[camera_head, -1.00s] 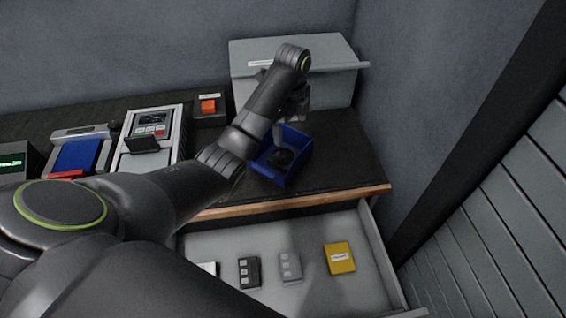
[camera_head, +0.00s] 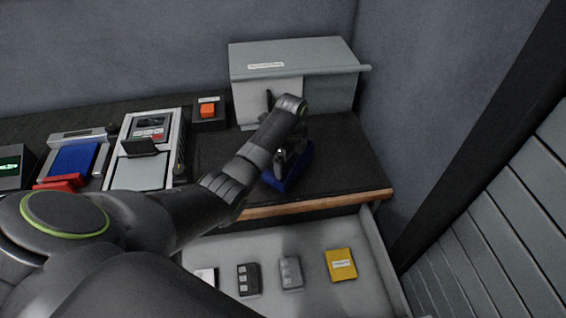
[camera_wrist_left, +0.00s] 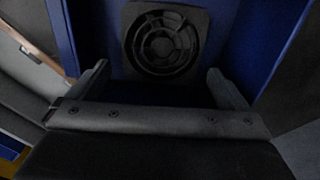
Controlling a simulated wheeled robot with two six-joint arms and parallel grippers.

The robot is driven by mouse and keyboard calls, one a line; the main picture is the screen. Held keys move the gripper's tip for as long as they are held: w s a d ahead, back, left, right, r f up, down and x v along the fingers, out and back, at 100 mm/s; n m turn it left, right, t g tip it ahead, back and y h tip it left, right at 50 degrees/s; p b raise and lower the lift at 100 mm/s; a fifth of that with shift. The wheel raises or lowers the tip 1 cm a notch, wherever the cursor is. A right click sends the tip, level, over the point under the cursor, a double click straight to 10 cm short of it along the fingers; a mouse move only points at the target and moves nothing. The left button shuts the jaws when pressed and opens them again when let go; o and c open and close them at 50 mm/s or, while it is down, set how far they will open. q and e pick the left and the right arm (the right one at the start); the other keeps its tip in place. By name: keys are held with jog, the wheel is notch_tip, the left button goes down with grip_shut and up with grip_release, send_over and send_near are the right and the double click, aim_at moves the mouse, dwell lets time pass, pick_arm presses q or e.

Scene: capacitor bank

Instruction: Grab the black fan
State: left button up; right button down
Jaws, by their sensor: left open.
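The black fan (camera_wrist_left: 162,38) lies in a blue bin (camera_wrist_left: 80,15), seen from above in the left wrist view. It is a square frame with a round ringed grille. My left gripper (camera_wrist_left: 160,82) is open, its two fingers apart on either side of the fan's lower edge in the picture, with nothing between them. In the head view the blue bin (camera_head: 298,174) stands on the dark bench top near its right end. My left gripper (camera_head: 284,155) is at the bin there, and my arm hides the fan. My right gripper is not in view.
A grey box (camera_head: 295,62) stands behind the bin. To the left are a red button box (camera_head: 208,112), a device with a small screen (camera_head: 148,145) and a blue block (camera_head: 73,160). An open drawer (camera_head: 310,240) below holds several small modules, including a yellow one (camera_head: 341,264).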

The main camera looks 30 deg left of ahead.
pick_arm(q)
jog(key=shift+f, duration=0.5)
jog(key=c, duration=1.1)
